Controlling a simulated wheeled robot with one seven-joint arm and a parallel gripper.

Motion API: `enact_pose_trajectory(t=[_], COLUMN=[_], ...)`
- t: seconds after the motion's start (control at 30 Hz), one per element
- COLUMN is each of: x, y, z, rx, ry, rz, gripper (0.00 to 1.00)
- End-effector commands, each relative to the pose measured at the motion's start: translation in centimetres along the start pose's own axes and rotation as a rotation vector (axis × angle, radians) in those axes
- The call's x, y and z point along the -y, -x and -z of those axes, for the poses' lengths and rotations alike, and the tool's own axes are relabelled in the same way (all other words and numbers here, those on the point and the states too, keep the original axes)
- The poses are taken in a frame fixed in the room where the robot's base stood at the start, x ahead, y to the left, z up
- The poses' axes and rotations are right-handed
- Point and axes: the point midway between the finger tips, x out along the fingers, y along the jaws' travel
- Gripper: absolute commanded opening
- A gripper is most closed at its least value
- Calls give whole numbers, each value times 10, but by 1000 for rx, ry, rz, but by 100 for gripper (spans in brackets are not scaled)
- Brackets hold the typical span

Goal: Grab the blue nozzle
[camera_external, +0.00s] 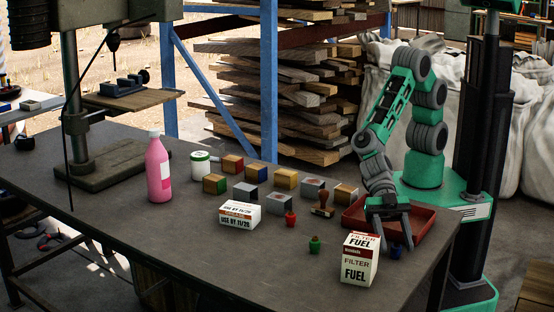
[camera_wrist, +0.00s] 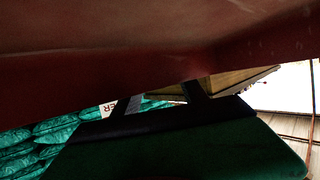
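The small blue nozzle (camera_external: 396,252) stands on the dark table in the external view, near the right edge, behind the fuel filter box. My gripper (camera_external: 397,242) points down over the table in front of the red tray (camera_external: 352,219). Its two fingers are apart, one to each side of the nozzle in this view; whether the nozzle lies fully between them in depth I cannot tell. In the wrist view my gripper (camera_wrist: 163,98) shows spread fingers with nothing visible between them. The nozzle is not visible there; a dark red surface fills the top.
The fuel filter box (camera_external: 360,260) stands close in front. A green nozzle (camera_external: 314,244) and red nozzle (camera_external: 290,219) are to the left.

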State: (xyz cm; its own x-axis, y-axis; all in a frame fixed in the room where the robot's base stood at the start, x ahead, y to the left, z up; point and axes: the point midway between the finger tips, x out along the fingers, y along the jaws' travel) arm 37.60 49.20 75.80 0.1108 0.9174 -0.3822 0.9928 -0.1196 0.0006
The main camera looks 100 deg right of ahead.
Motion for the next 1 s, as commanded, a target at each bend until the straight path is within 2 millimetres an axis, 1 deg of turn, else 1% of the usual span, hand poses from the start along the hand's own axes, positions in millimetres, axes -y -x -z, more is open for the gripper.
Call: enact_pose_trajectory(t=[0.03, 0.07, 0.6, 1.0], x=[0, 0, 0, 0], y=[0, 0, 0, 1], z=[0, 0, 0, 1], rx=[0, 0, 1, 0], ry=[0, 0, -1, 0], rz=[0, 0, 0, -1], gripper=[46, 44, 0, 0])
